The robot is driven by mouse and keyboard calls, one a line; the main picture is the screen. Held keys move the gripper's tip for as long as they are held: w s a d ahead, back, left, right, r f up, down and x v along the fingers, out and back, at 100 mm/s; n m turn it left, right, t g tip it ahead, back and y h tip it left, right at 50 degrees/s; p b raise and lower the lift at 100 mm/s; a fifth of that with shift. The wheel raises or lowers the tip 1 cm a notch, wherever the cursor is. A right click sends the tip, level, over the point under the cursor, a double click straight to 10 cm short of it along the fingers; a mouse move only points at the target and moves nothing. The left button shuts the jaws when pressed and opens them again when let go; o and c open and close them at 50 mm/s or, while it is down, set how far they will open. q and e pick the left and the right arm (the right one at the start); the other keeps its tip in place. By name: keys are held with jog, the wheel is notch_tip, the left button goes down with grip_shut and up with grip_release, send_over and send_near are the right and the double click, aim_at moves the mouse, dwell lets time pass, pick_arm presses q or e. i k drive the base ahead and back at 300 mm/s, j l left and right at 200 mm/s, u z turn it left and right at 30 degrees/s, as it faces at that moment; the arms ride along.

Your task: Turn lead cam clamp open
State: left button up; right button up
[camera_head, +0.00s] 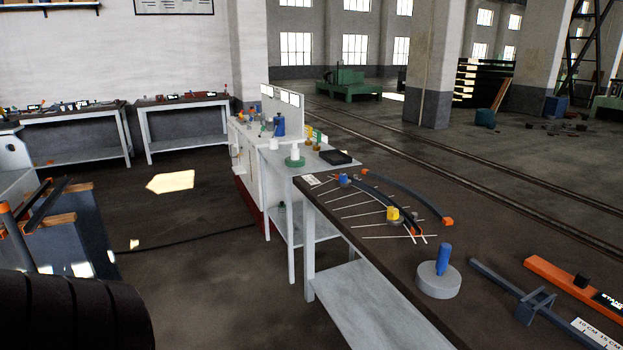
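No part labelled as the lead cam clamp can be made out. On the long dark-topped bench (345,237), a curved dark bar (375,192) lies over several thin pale rods. A small blue knob-like part (343,179) sits at its far end. A yellow part on a round base (393,214) sits near its near end. I cannot tell whether either is the clamp, or whether it is open or closed. Neither of my grippers is in view.
A grey disc with a blue upright handle (439,284) stands on the bench's near part. A grey bar with a bracket (535,304) and an orange level (567,277) lie to its right. A white cabinet (251,160) stands beyond. Open floor (200,270) lies left of the bench.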

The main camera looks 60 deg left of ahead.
aim_at(344, 182)
jog(key=u, duration=1.55)
jog(key=i+j, duration=0.65)
jog(key=i, duration=0.15)
jog(key=i+j+z, duration=0.1)
jog(key=i+j, duration=0.5)
jog(key=i, duration=0.15)
